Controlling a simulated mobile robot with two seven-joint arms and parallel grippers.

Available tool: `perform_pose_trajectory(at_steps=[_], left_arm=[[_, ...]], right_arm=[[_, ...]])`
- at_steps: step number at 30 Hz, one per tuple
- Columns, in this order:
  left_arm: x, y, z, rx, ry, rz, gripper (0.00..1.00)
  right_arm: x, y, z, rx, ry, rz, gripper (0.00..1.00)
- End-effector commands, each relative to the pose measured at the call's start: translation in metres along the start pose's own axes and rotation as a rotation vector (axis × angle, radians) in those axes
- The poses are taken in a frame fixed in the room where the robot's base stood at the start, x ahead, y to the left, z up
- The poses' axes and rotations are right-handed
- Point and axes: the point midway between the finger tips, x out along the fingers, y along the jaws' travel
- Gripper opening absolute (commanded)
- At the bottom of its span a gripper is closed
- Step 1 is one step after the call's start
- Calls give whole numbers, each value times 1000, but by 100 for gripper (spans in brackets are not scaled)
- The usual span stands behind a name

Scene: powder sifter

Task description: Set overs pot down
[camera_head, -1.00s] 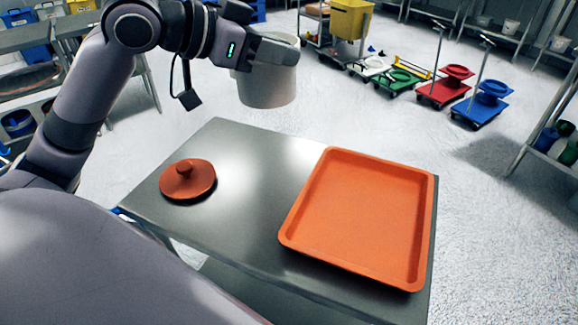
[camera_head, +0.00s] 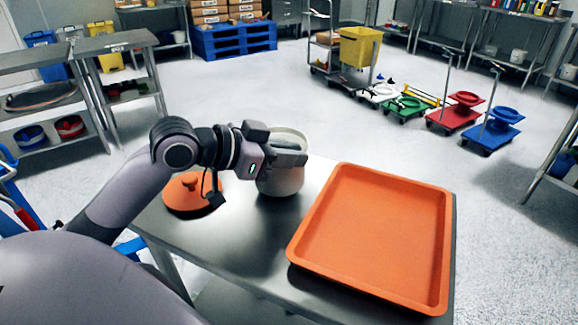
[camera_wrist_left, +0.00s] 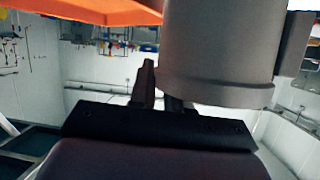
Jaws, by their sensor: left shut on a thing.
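The overs pot (camera_head: 281,176) is a light grey round pot, upright at the back of the steel table (camera_head: 255,245). My left gripper (camera_head: 290,150) is shut on its upper part. In the head view I cannot tell for sure whether its base touches the tabletop. In the left wrist view the pot (camera_wrist_left: 215,55) fills the upper right beside a dark finger (camera_wrist_left: 147,85). The orange lid (camera_head: 183,196) with a knob lies left of the pot, partly hidden by my left wrist. My right gripper is not in view.
An orange tray (camera_head: 375,240) covers the table's right side, close to the pot. Bare tabletop lies in front of the pot. Shelves (camera_head: 90,60), a yellow bin (camera_head: 360,46) and coloured dollies (camera_head: 461,112) stand farther off.

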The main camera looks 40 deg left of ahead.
Motion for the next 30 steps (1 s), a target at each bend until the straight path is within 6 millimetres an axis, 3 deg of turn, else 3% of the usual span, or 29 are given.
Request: perform_pose_trajectory(at_steps=[3, 10, 11, 12, 13, 23, 30], left_arm=[[8, 1, 18, -2, 1, -1, 0], [8, 1, 20, 0, 1, -1, 0], [9, 1, 21, -2, -2, 0, 27], [9, 1, 21, -2, -2, 0, 40], [9, 1, 21, -2, -2, 0, 44], [7, 1, 20, -1, -1, -1, 44], [-15, 1, 21, -1, -3, -1, 44]], right_arm=[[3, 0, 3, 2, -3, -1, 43], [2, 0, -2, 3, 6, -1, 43], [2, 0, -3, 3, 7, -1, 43], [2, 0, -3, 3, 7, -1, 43], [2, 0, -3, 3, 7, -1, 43], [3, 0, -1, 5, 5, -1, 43], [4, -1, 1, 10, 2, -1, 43]])
